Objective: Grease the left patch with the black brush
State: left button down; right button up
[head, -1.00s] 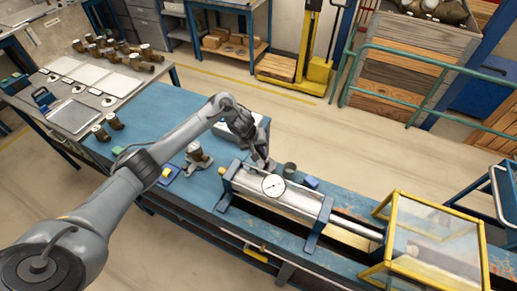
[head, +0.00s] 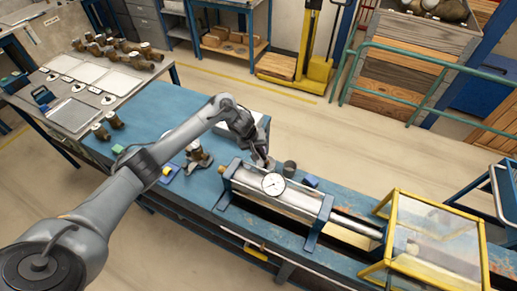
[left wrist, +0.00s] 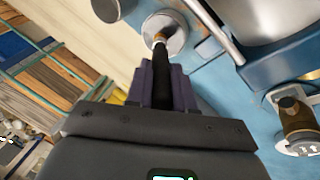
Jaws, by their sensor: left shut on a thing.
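My left gripper (head: 262,159) is over the blue bench, behind the cylinder with the dial gauge. In the left wrist view its purple fingers (left wrist: 167,86) are shut on the black handle of the brush (left wrist: 168,66). The brush points away from the fingers, and its pale tip lies over a round metal dish (left wrist: 174,40). I cannot tell whether the tip touches the dish. The brush is too small to make out in the head view. I cannot pick out the left patch with certainty in either view. My right gripper is not in view.
The steel cylinder with the dial gauge (head: 290,199) lies close by my gripper. A grey cup (head: 289,168) and a blue block (head: 311,181) stand behind it. A yellow-framed guard (head: 393,232) stands at the right.

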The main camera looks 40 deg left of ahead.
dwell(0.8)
pick_arm(q)
jog(key=shift+f+p, duration=0.1)
jog(key=shift+p, duration=0.3)
dwell(0.3)
jog(key=shift+f, duration=0.1)
dwell(1.0)
jog(key=shift+p, duration=0.35)
jog(key=shift+s+r+p, duration=0.1)
jog(key=shift+r+p, duration=0.55)
jog(key=shift+p, duration=0.1)
notch_tip(320, 180, up, 3)
jog(key=p, duration=0.4)
jog(key=shift+r+p, duration=1.5)
jog(key=shift+p, duration=0.65)
